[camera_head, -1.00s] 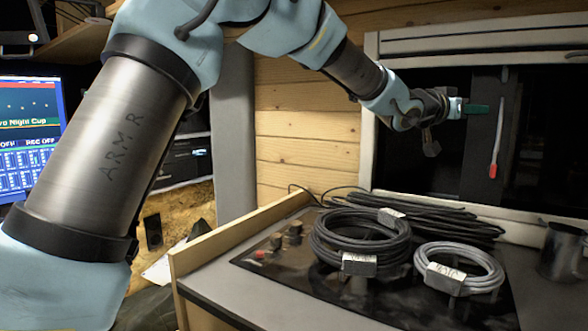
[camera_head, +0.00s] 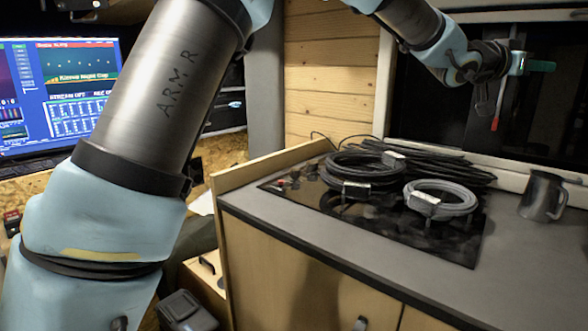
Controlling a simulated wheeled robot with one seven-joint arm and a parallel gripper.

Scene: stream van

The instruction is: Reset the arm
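My arm rises from the lower left and crosses the top of the view, with "ARM R" written on a grey link. My gripper (camera_head: 520,62) is at the upper right, in front of the dark window and above the counter. A small green piece (camera_head: 540,66) shows at its tip; I cannot tell whether it is a held thing or part of the gripper. The fingers are too small and dark to tell open from shut.
Coiled black cables (camera_head: 364,168) and a grey coil (camera_head: 441,198) lie on the dark hob (camera_head: 380,225). A metal mug (camera_head: 542,196) stands on the right of the counter (camera_head: 330,250). A monitor (camera_head: 60,95) is at left. A red-handled thing (camera_head: 496,115) hangs at the window.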

